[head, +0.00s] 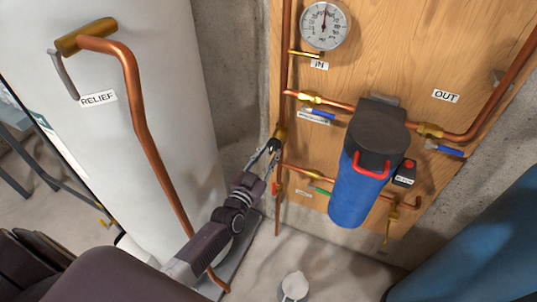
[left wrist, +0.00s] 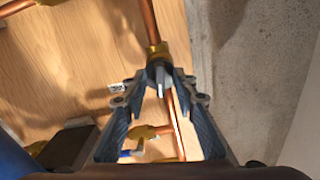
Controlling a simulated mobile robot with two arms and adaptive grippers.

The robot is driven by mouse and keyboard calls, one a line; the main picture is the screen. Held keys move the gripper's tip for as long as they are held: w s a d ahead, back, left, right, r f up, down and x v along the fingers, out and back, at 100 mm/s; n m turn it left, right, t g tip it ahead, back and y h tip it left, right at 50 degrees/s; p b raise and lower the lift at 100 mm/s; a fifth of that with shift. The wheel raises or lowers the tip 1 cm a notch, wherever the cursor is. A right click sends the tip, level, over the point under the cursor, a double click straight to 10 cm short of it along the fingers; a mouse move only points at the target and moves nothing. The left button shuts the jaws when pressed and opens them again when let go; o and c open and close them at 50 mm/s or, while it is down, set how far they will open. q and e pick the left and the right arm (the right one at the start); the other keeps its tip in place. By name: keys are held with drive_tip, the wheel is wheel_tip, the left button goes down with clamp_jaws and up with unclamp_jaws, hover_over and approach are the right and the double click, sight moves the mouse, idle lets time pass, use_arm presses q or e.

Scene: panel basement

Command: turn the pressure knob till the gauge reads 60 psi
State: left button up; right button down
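The pressure gauge (head: 325,25) is a round white dial at the top of the wooden panel in the head view. Its dark needle points almost straight up; the numbers are too small to read surely. A brass fitting (head: 280,133) sits on the vertical copper pipe below it. In the left wrist view this brass fitting (left wrist: 158,50) bears a grey knob (left wrist: 160,74). My left gripper (head: 271,149) is at the fitting. In the wrist view its fingers (left wrist: 160,80) stand apart on either side of the knob; contact is not clear. My right gripper is not in view.
A blue filter housing (head: 357,185) with a red handle hangs right of the gripper. Blue-handled valves and a red-handled valve sit on nearby pipes. A white tank (head: 165,140) with a relief pipe stands left. A blue tank (head: 485,250) stands right; a white container (head: 294,286) is on the floor.

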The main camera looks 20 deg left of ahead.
use_arm(q)
drive_tip(key=c, duration=0.7)
clamp_jaws()
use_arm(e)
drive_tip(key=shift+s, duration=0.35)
